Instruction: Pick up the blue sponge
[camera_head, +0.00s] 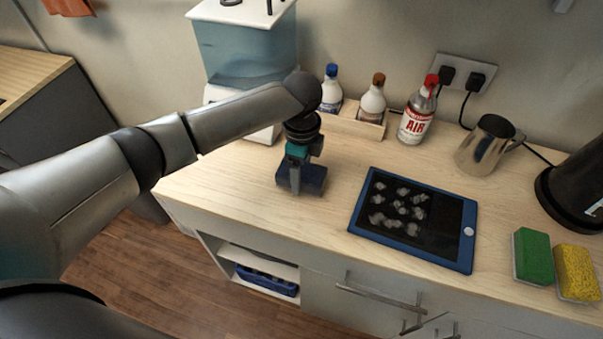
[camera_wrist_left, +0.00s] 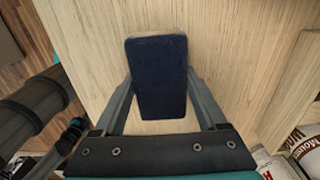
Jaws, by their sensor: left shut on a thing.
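The blue sponge (camera_head: 315,178) is a dark blue block on the wooden counter, left of the tablet, in the head view. My left gripper (camera_head: 296,188) comes down over it from above. In the left wrist view the sponge (camera_wrist_left: 158,82) sits between the two fingers of the left gripper (camera_wrist_left: 160,92), one finger against each long side. The gripper is shut on it. The sponge is at or very near the counter top; I cannot tell whether it is lifted. My right gripper is not in view.
A blue-framed tablet (camera_head: 463,240) lies right of the sponge. Green (camera_head: 534,256) and yellow (camera_head: 577,272) sponges lie at the far right.

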